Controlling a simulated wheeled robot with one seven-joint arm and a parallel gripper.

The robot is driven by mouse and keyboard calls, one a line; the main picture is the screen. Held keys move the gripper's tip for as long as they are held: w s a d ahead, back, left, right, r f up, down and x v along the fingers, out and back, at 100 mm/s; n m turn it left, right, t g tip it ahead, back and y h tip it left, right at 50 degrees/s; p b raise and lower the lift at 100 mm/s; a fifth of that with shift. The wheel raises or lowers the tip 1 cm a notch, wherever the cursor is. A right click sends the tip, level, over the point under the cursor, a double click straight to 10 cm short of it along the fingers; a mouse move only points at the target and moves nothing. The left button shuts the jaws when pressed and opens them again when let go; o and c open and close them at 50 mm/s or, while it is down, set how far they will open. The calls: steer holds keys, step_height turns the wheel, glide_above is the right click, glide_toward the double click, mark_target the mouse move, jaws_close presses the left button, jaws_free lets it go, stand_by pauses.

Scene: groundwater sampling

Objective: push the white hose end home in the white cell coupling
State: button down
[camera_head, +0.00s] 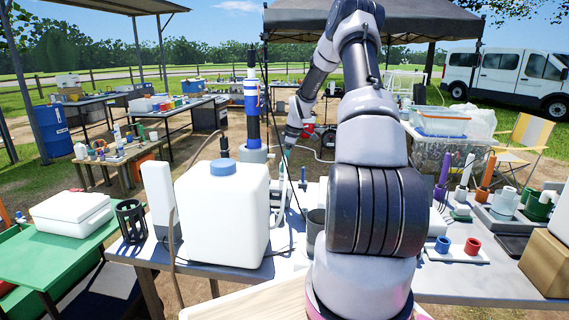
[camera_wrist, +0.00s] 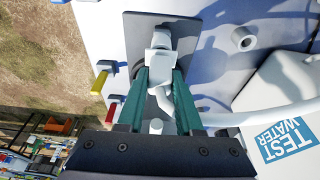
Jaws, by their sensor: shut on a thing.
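In the wrist view my gripper (camera_wrist: 161,78) has its two green fingers closed around a white hose end (camera_wrist: 160,68). The white coupling (camera_wrist: 161,41) lies straight ahead of the fingertips, on a dark grey plate. The hose end and the coupling appear lined up and very close or touching; I cannot tell how deep the end sits. The white hose (camera_wrist: 250,117) bends away from between the fingers to the right. In the head view my arm reaches down behind the large white container, and the fingertips and the coupling are too small or hidden to make out.
A white box labelled TEST WATER (camera_wrist: 283,138) stands to the right in the wrist view. A round white fitting (camera_wrist: 243,38) is at the upper right. A yellow handle (camera_wrist: 99,82) and a red handle (camera_wrist: 111,111) stick out at the left edge. A blue-capped white container (camera_head: 224,205) stands at the front.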

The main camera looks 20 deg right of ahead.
steer(key=shift+f, duration=0.25)
steer(key=c, duration=0.5)
jaws_free()
steer(key=v, duration=1)
steer(key=shift+r, duration=0.4)
steer(key=shift+s, duration=0.1)
